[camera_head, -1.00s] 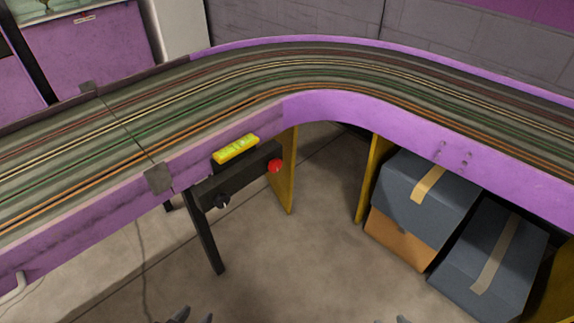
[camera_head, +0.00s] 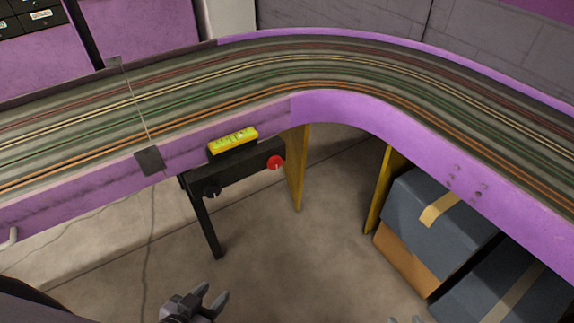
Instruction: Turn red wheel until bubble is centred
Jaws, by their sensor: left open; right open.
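The red wheel (camera_head: 275,162) sits on the right part of the front of a dark bar under the purple track edge. A yellow bubble level (camera_head: 233,141) lies on top of that bar, tilted up to the right in the picture. The bubble's place in it is too small to tell. My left gripper (camera_head: 212,296) is open and empty at the bottom, well below and left of the wheel. My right gripper (camera_head: 405,320) just shows at the bottom edge, open, mostly cut off by the frame. Neither touches anything.
A black knob (camera_head: 212,191) is on the bar's left part. A dark leg (camera_head: 205,225) and yellow panels (camera_head: 298,170) stand below the track (camera_head: 330,70). The floor (camera_head: 290,250) between is clear.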

